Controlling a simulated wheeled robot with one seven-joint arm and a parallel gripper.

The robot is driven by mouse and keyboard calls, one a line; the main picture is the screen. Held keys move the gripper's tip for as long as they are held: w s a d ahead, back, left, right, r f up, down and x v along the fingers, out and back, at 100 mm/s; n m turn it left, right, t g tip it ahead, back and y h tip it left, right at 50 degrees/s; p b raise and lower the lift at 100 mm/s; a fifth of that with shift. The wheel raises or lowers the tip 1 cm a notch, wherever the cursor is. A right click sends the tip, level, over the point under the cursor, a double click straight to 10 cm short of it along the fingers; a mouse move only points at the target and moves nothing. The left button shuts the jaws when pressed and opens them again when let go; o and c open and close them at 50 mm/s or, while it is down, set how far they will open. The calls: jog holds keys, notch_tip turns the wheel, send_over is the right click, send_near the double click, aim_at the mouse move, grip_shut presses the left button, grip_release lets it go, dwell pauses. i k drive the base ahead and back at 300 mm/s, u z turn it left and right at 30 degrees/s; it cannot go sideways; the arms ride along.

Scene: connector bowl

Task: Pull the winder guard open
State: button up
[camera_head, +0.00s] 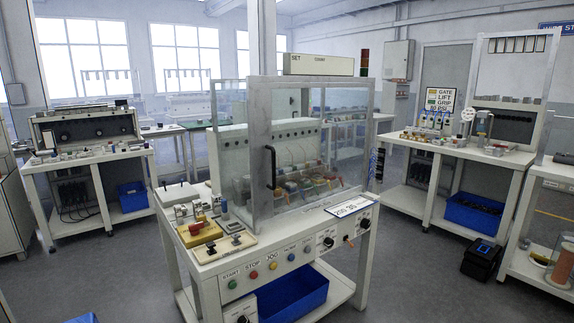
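The winder guard (325,140) is a clear-panelled box with grey frame bars on a white machine bench (205,262) in the middle of the view. A black upright bar handle (271,167) is on its front panel, near the left post. The front panel appears closed; I cannot tell whether there is a small gap. Coloured parts (310,185) show behind the clear panels. My gripper is not in view.
Fixtures and a yellow block (199,233) lie on the bench left of the guard. Buttons and knobs line its front, with a blue bin (292,297) below. Other benches stand left (95,153) and right (470,150). Grey floor (420,280) is clear at front right.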

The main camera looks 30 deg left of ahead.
aim_at(265, 153)
jog(key=z, duration=0.05)
jog(key=i, duration=0.95)
jog(key=u, duration=1.6)
